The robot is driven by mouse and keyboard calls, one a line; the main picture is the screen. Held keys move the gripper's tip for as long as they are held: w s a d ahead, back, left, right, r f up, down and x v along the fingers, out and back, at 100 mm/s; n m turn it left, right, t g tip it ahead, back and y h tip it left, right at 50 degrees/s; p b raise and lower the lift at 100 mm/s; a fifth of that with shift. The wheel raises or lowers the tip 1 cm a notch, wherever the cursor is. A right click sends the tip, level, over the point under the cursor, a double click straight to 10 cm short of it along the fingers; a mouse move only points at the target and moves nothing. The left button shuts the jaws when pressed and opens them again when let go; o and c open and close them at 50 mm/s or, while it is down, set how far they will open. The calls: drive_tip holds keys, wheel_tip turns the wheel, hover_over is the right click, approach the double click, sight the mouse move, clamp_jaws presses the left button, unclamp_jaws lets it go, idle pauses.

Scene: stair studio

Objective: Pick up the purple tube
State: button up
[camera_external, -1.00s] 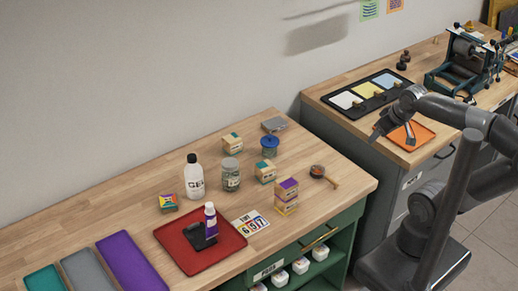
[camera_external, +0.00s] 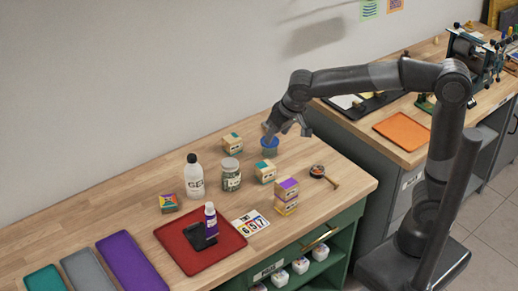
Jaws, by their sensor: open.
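The purple tube (camera_external: 211,222) stands upright, with a white upper part, at a black holder (camera_external: 195,236) on the red tray (camera_external: 176,257). The tray lies near the front of the wooden table. My gripper (camera_external: 286,138) is open and empty. It hangs over the back right part of the table, in front of or above the blue-lidded jar (camera_external: 269,149), well to the right of and behind the tube. I cannot tell its exact height.
A white bottle (camera_external: 194,177), a glass jar (camera_external: 230,175) and small boxes (camera_external: 265,172) stand between my gripper and the tray. Stacked purple-topped boxes (camera_external: 287,197) and a number card (camera_external: 250,224) are right of the tray. Purple (camera_external: 132,262) and grey mats lie left.

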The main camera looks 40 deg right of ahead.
drive_tip(key=a+f, duration=0.4)
drive_tip(key=a, duration=1.1)
drive_tip(key=n, duration=0.1)
approach(208, 209)
wheel_tip(208, 209, down, 2)
drive_tip(key=x, duration=0.5)
drive_tip(key=shift+w+f, duration=0.25)
drive_tip(key=shift+w, duration=0.25)
drive_tip(key=x, duration=0.5)
drive_tip(key=shift+a+f, duration=0.1)
drive_tip(key=shift+a, duration=0.05)
drive_tip(key=shift+c, duration=0.2)
drive_tip(key=c, duration=1.1)
drive_tip(key=shift+c, duration=0.2)
